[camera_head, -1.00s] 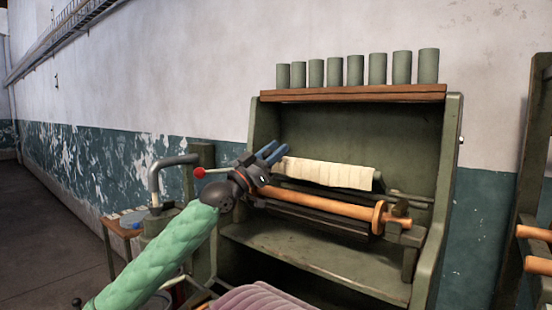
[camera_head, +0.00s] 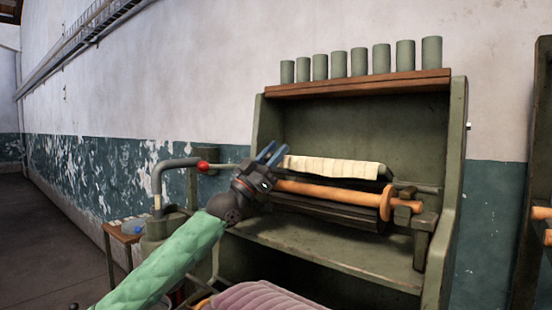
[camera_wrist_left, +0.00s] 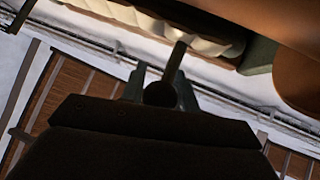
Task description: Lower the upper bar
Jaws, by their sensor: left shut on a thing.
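The upper bar (camera_head: 335,167), with pale cream cloth over it, lies across the inside of the green cabinet, above an orange-brown wooden roller (camera_head: 330,192). In the left wrist view the cream cloth (camera_wrist_left: 140,15) runs along the top. My left gripper (camera_head: 274,152), with blue fingers, is at the bar's left end. It is shut on a dark rod (camera_wrist_left: 177,62) that stretches toward the cream bar in the wrist view. A red knob (camera_head: 203,166) on a thin rod sticks out left of the gripper; its connection is hidden. My right gripper is out of view.
The green cabinet (camera_head: 458,190) has a wooden top shelf (camera_head: 360,84) with several green cylinders. A bent grey pipe (camera_head: 172,165) stands at the left. Folded pink cloth (camera_head: 265,296) lies in front. A rack (camera_head: 538,190) stands at the right.

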